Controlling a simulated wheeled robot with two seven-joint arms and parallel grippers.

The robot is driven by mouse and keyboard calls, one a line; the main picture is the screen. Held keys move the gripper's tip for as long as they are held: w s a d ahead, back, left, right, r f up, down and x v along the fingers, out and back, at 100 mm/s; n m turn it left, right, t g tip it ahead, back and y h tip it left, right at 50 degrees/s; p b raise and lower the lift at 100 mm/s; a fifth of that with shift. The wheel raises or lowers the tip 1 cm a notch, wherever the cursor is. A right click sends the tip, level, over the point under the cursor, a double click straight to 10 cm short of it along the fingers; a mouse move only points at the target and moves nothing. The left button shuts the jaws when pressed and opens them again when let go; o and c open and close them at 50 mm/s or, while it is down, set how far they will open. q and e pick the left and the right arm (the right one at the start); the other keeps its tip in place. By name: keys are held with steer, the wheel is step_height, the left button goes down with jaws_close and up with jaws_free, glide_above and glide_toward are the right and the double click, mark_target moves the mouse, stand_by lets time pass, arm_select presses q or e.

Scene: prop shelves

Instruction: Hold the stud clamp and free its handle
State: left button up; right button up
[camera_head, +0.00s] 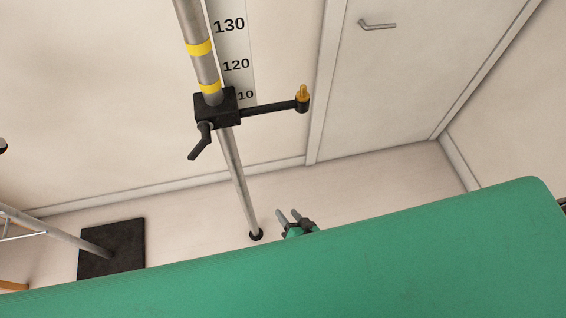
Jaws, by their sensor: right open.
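The stud clamp (216,106) is a black block around an upright silver pole (238,165) with yellow bands. A black arm reaches right from the block and ends in a brass stud (303,93). The clamp's black handle (201,141) hangs down to the lower left of the block. My right gripper (288,214) shows below the clamp, right of the pole's foot, with its two fingers apart and nothing between them. It touches neither clamp nor handle. The rest of its arm is hidden behind the green surface in front. My left gripper is not in view.
A height scale (232,45) with numbers stands behind the pole. A closed door (385,90) with a lever handle is at the back right. A black floor plate (111,250) with a slanting metal tube lies at the left. The floor around the pole's foot is clear.

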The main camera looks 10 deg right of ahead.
steer(key=w+a+r+m+t+b, duration=0.1)
steer(key=w+a+r+m+t, duration=0.15)
steer(key=r, duration=0.65)
steer(key=w+a+r+m+t+b, duration=0.1)
steer(key=w+r+m+t, duration=0.2)
steer(key=r, duration=0.6)
arm_select(q)
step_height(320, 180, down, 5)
steer(key=b, duration=0.2)
arm_select(e)
steer(key=m+t+h, duration=0.3)
steer(key=m+h, duration=0.1)
steer(key=m, duration=0.5)
glide_toward(271, 107)
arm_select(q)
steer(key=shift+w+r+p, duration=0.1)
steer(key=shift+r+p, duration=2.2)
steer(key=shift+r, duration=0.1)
arm_select(e)
steer(key=shift+f+x, duration=0.2)
steer(key=shift+x, duration=1.55)
steer(key=shift+f+x, duration=0.15)
steer(key=shift+x, duration=1.6)
steer(key=shift+f+x, duration=0.2)
steer(key=shift+x, duration=1.6)
steer(key=shift+w, duration=0.15)
steer(key=shift+c, duration=0.2)
jaws_close()
